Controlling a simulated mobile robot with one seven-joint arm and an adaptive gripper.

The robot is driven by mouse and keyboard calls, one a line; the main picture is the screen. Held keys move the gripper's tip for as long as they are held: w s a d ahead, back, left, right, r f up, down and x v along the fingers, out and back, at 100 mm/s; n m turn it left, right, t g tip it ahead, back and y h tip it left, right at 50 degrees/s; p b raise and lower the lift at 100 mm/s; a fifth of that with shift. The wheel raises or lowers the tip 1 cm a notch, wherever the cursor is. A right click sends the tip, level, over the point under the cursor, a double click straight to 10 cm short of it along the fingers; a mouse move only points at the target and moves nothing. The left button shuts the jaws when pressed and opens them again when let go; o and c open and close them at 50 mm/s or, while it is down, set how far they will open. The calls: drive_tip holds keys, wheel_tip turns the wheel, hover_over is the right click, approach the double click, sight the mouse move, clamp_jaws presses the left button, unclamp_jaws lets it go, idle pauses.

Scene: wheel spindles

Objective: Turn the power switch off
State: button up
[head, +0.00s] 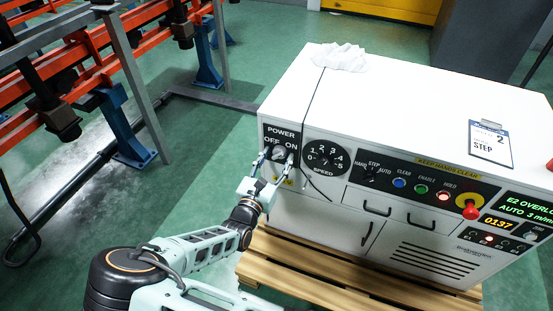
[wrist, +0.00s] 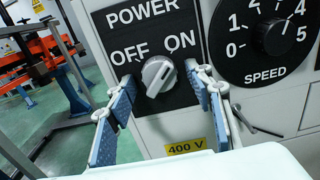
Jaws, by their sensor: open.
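The power switch (wrist: 158,76) is a light grey round knob on a black panel marked POWER, with OFF at upper left and ON at upper right. Its raised ridge leans up and to the right, towards ON. In the head view the switch (head: 279,153) sits at the left end of the white cabinet's front. My gripper (head: 277,158) is open in front of the panel. In the wrist view its blue-padded fingers (wrist: 160,82) stand on the left and right of the knob, with visible gaps. I cannot tell how far the fingertips are from the panel.
A speed dial (wrist: 274,37) is close right of the switch. The white cabinet (head: 400,80) stands on a wooden pallet (head: 300,262) and carries a red stop button (head: 470,210) farther right. An orange-railed conveyor (head: 60,70) is at left, with open green floor between.

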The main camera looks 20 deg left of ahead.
drive_tip(key=c, duration=1.2)
drive_tip(key=shift+o, duration=0.2)
